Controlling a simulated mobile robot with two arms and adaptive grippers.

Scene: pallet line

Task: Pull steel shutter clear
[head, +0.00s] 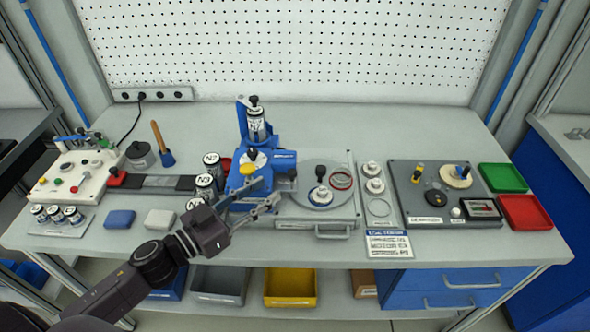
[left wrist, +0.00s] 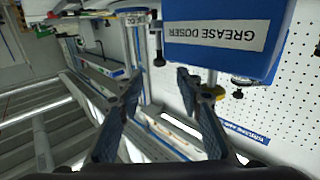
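The blue grease doser (head: 246,180) stands mid-bench, with a white canister (head: 256,124) upright on it. Its labelled blue body (left wrist: 225,38) fills the upper right of the left wrist view. I cannot pick out the steel shutter with certainty; small metal parts at the doser's front are partly hidden by my fingers. My left gripper (head: 268,198) is in front of the doser, at its lower right. In the left wrist view, the left gripper (left wrist: 159,80) has its fingers apart, with nothing clearly held between them. My right gripper is not in view.
A grey station with a round plate (head: 312,196) and a front handle (head: 333,233) stands close right of the gripper. N2 canisters (head: 206,186) stand close left. A dark panel (head: 409,192) and green (head: 502,177) and red (head: 524,212) trays lie further right.

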